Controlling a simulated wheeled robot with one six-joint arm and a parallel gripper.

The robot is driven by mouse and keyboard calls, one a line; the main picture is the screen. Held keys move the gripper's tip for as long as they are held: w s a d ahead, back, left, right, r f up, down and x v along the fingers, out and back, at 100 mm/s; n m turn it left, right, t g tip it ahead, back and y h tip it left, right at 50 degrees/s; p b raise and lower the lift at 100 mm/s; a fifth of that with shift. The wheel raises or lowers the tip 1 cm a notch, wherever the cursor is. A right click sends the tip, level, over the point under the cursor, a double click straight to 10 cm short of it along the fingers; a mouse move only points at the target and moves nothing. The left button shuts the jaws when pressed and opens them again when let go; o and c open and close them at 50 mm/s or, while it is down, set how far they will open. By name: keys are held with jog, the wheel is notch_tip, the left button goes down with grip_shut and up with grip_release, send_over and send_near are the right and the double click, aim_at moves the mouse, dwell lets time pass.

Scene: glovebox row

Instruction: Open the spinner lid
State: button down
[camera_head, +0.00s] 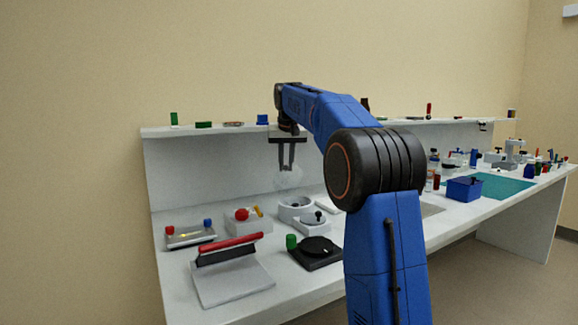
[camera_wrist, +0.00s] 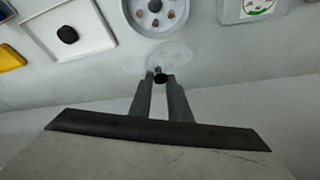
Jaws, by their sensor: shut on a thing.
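The spinner (camera_head: 296,203) is a white round housing on the bench, its top uncovered. In the wrist view the spinner (camera_wrist: 138,19) shows a grey ring with several brown spots inside. The clear spinner lid (camera_head: 289,180) hangs above and slightly behind the spinner, apart from it. In the wrist view the lid (camera_wrist: 180,55) is a faint see-through disc with a dark knob (camera_wrist: 161,78). My gripper (camera_head: 286,168) points down, shut on the lid's knob; its fingertips (camera_wrist: 160,82) meet at the knob in the wrist view.
A white device with a black knob (camera_head: 314,221) stands just in front of the spinner. A box with a red knob (camera_head: 242,219) is to the left. A red-handled sealer (camera_head: 231,247) and a black plate (camera_head: 316,254) are nearer. A shelf (camera_head: 190,130) runs behind.

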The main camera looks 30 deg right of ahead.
jog(key=shift+w+a, duration=0.25)
jog(key=shift+a, duration=0.1)
jog(key=c, duration=1.7)
grip_release()
jog(key=shift+a, duration=0.2)
jog(key=shift+o, duration=0.2)
jog(key=shift+d+r, duration=0.1)
jog(key=shift+d, duration=0.1)
jog(key=shift+s+r, duration=0.1)
jog(key=shift+r, duration=0.1)
jog(key=v, duration=1.7)
jog(key=shift+a, duration=0.1)
